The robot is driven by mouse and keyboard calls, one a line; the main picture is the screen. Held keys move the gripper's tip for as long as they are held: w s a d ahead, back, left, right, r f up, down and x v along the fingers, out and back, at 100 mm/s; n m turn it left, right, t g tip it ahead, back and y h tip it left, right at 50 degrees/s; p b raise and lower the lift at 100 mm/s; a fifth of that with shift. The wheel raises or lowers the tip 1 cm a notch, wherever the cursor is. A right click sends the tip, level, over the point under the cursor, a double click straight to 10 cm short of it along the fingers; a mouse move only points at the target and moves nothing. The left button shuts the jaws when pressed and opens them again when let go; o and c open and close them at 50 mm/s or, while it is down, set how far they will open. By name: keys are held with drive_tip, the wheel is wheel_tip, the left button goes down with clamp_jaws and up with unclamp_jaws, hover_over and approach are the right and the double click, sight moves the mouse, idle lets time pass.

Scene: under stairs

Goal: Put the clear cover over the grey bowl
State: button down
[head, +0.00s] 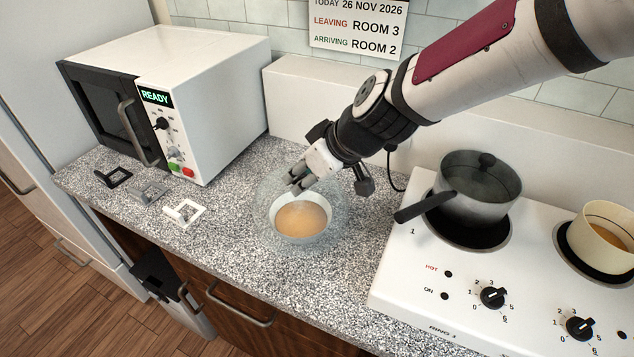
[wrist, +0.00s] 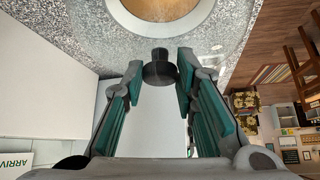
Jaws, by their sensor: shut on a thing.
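The grey bowl (head: 301,238) stands on the speckled counter between the microwave and the hob, with orange-brown food in it. The clear cover (head: 266,205) shows as a faint see-through dome around and above the bowl. My gripper (head: 300,182) points down at the cover's top. In the wrist view my gripper (wrist: 160,74) has its fingers either side of the cover's dark knob (wrist: 160,68), shut on it. The bowl's rim also shows in the wrist view (wrist: 125,18). I cannot tell whether the cover's edge touches the counter or hangs just above it.
A white microwave (head: 215,75) reading READY stands at the left. Several small square-framed pieces lie before it, one of them white (head: 184,213). At the right, the hob (head: 400,285) carries a lidded grey pot (head: 480,180) and a cream pot (head: 600,240). Counter in front of the bowl is narrow.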

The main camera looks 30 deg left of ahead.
sight(306, 191)
drive_tip(key=shift+f, duration=1.95)
drive_tip(key=shift+f, duration=0.3)
drive_tip(key=c, duration=1.3)
unclamp_jaws()
drive_tip(key=shift+r, duration=0.2)
drive_tip(key=v, duration=1.2)
drive_tip(key=shift+r, duration=0.15)
